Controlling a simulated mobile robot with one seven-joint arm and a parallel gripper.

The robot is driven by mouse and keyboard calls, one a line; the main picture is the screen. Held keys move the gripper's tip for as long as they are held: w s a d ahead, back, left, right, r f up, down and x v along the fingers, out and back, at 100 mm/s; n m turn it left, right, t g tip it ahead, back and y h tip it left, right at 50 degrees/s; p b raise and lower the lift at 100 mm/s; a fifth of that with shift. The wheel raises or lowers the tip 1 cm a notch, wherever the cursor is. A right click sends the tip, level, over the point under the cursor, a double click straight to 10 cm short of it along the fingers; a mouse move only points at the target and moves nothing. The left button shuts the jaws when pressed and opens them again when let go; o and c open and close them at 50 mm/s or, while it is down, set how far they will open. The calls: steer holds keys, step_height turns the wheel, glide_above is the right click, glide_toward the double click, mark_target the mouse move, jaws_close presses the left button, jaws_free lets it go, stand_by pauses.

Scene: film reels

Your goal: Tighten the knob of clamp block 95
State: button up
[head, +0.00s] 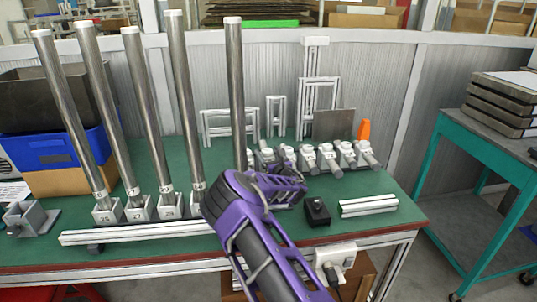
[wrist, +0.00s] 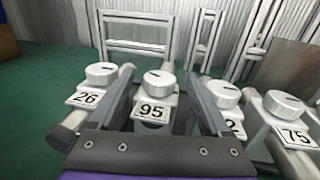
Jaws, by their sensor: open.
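Clamp block 95 (wrist: 153,112) is pale grey, with a round knob (wrist: 158,82) on top bearing a short dark line. In the wrist view it shows between the two fingers of my gripper (wrist: 160,76). The fingers are open, with visible gaps on both sides of the knob. How their height compares with the knob I cannot tell. In the head view my purple arm reaches over the bench to the row of clamp blocks. My gripper (head: 286,160) is at the row's left part, and block 95 cannot be singled out there.
Clamp block 26 (wrist: 87,98) stands close at left, block 75 (wrist: 296,136) at right. Another block (wrist: 226,97), its label partly hidden, sits beside the right finger. Tall steel posts (head: 183,95) rise at left. A black box (head: 317,211) and white bars (head: 368,206) lie nearer the front.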

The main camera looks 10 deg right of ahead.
steer(key=shift+w, duration=0.15)
jaws_close()
steer(key=shift+a+m+h, duration=0.3)
steer(key=shift+m+h, duration=0.5)
steer(key=shift+h, duration=0.5)
steer(key=shift+m+h, duration=1.5)
steer(key=shift+h, duration=0.8)
steer(key=shift+r, duration=0.1)
jaws_free()
